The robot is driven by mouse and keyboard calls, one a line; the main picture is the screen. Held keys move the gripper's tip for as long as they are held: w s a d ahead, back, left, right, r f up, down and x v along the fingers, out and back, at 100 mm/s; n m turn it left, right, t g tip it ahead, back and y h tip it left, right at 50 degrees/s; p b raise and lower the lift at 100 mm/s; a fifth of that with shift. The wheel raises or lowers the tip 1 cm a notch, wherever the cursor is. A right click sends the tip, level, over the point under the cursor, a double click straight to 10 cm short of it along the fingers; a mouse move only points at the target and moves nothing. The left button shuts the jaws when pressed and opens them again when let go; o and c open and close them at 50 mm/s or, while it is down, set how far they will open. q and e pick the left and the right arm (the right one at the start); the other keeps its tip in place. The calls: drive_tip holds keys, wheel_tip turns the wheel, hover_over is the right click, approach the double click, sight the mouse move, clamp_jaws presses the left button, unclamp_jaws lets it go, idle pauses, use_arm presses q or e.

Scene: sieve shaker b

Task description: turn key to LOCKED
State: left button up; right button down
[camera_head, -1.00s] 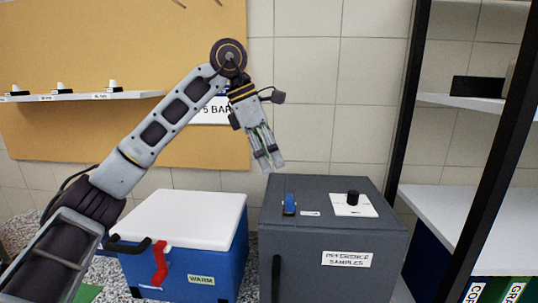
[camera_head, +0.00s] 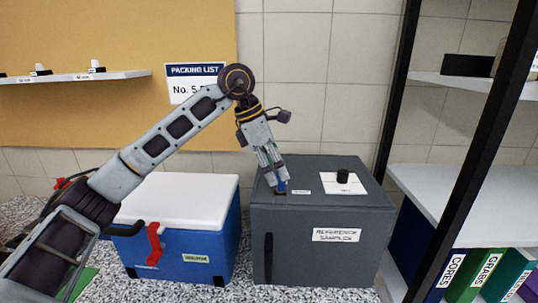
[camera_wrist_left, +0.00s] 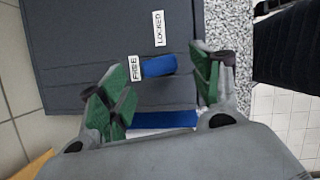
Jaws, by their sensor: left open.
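The blue key (camera_head: 281,187) stands on top of the dark grey box (camera_head: 325,265), near its left side. In the left wrist view the blue key (camera_wrist_left: 158,66) lies by the FREE label (camera_wrist_left: 135,70); the LOCKED label (camera_wrist_left: 159,28) is farther up. My left gripper (camera_head: 277,183) points down at the key from above. In the wrist view its green-padded fingers (camera_wrist_left: 162,82) are apart, on either side of the key. I cannot tell whether they touch it. A second blue patch (camera_wrist_left: 160,120) shows lower between the fingers; I cannot tell whether it is part of the key.
A black knob (camera_head: 343,176) on a white plate (camera_head: 357,187) stands on the box top, right of the key. A blue cooler with a white lid (camera_head: 180,195) stands to the left. A shelf rack (camera_head: 435,200) stands to the right, behind a black post.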

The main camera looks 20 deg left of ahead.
sight(278, 176)
use_arm(q)
drive_tip(key=x, duration=0.3)
drive_tip(key=shift+x, duration=0.8)
use_arm(e)
drive_tip(key=shift+s+a+r, duration=0.2)
drive_tip(key=shift+s+a, duration=0.2)
drive_tip(key=shift+a, duration=0.05)
use_arm(q)
drive_tip(key=c, duration=1.1)
use_arm(e)
drive_tip(key=shift+w, duration=0.15)
use_arm(q)
drive_tip(key=shift+r+m+p, duration=0.1)
drive_tip(key=shift+m+p, duration=0.2)
use_arm(e)
drive_tip(key=shift+d+r, duration=0.1)
